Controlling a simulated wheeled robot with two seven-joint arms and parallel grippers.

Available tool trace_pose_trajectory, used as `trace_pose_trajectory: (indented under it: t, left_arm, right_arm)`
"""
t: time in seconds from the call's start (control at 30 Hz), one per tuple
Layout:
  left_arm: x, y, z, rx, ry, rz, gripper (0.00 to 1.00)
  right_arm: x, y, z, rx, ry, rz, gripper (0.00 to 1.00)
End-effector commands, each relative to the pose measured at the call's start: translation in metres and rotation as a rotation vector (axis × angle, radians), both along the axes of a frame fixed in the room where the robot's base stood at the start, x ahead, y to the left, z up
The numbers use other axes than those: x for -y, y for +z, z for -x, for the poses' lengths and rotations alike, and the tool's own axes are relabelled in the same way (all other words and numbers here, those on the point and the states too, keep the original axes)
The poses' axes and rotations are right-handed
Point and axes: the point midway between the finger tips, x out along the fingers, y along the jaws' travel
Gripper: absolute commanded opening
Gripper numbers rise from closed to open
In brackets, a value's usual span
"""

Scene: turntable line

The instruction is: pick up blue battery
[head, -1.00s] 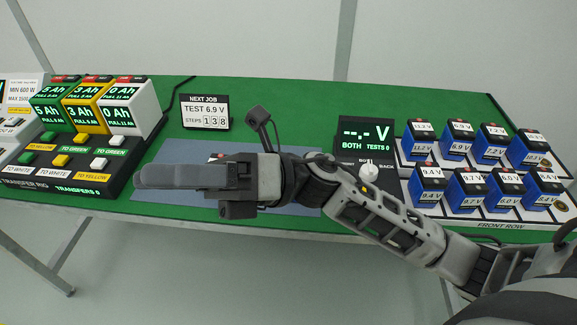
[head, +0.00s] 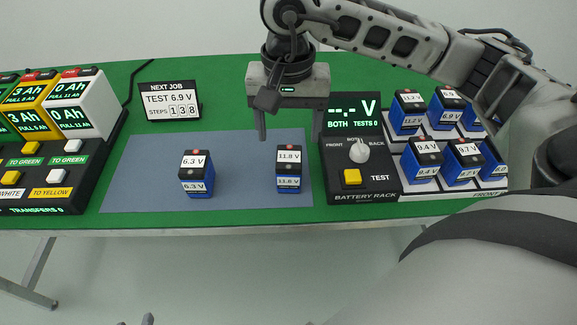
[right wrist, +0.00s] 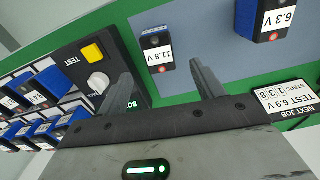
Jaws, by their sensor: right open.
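Two blue batteries with dark tops stand upright on the grey-blue mat (head: 240,165). One is labelled 6.3 V (head: 197,180); the other, labelled 11.8 V (head: 289,184), is near the mat's right side. My right gripper (head: 290,136) is open and empty, fingers down, behind and above the 11.8 V battery. In the right wrist view the 11.8 V battery (right wrist: 156,62) shows between the finger lines, apart from both fingers, and the 6.3 V battery (right wrist: 260,22) is beyond. Small grey tips at the head view's bottom edge may be my left gripper (head: 113,320).
The battery rack panel (head: 350,190), with knob and yellow button (head: 352,177), stands right of the mat. More blue batteries (head: 424,160) fill rows beyond it. The transfer rig (head: 75,180) is left. A job sign (head: 170,102) reads TEST 6.9 V. The mat's middle is free.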

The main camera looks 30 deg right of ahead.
Motion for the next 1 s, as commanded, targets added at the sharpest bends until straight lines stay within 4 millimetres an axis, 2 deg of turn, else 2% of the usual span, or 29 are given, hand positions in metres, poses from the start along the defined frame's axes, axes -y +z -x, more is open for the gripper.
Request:
trace_pose_trajectory:
  t: [0.1, 0.37, 0.7, 0.97, 1.0]
  left_arm:
    - [0.0, -0.001, 0.001, -0.003, 0.001, -0.001, 0.36]
    - [-0.001, -0.002, 0.002, -0.009, 0.0, -0.004, 0.36]
    - [-0.002, 0.001, 0.002, -0.013, -0.001, -0.016, 0.36]
    - [-0.002, 0.001, 0.001, -0.01, -0.002, -0.017, 0.36]
    - [-0.002, 0.001, 0.001, -0.01, -0.003, -0.018, 0.36]
  right_arm:
    - [0.0, -0.023, 0.001, -0.005, -0.001, 0.0, 0.67]
    - [0.0, -0.042, 0.001, -0.002, -0.001, -0.001, 0.67]
    - [-0.001, -0.087, 0.004, -0.002, -0.001, -0.003, 0.67]
    - [-0.001, -0.091, 0.004, 0.0, 0.0, -0.002, 0.67]
    - [-0.001, -0.091, 0.004, 0.0, 0.0, -0.002, 0.65]
